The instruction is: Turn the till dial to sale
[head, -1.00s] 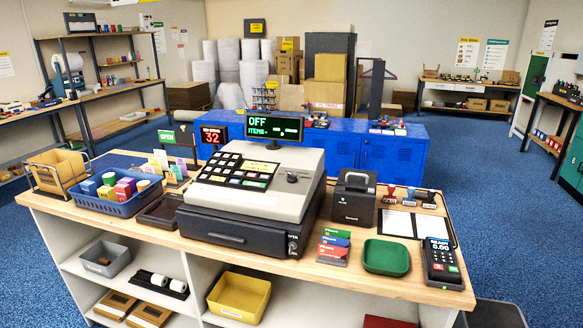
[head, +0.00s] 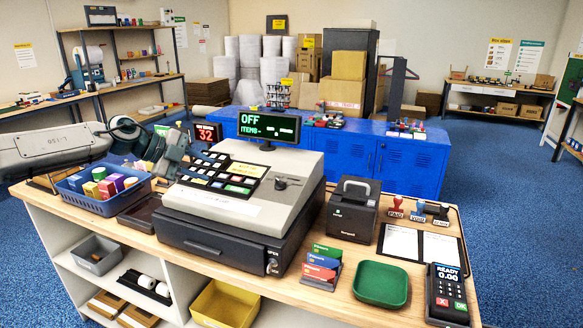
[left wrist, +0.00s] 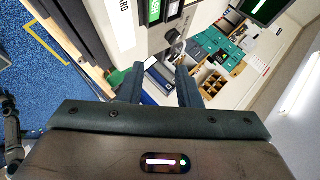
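The till (head: 240,177) stands on the wooden counter, and its green display (head: 268,127) reads OFF. The till dial (head: 283,184) is a small dark knob on the right of its sloped top. My left gripper (head: 178,151) is at the till's left, behind the blue basket and apart from the dial. In the left wrist view its two fingers (left wrist: 159,84) are spread with nothing held between them. A dark knob-like shape, probably the dial (left wrist: 173,37), shows beyond the fingertips. My right gripper is out of view.
The blue basket (head: 75,187) of small boxes stands left of the till. A receipt printer (head: 353,210), card holder (head: 321,268), green tray (head: 381,286) and card terminal (head: 447,293) are to its right. Blue lockers (head: 400,162) stand behind.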

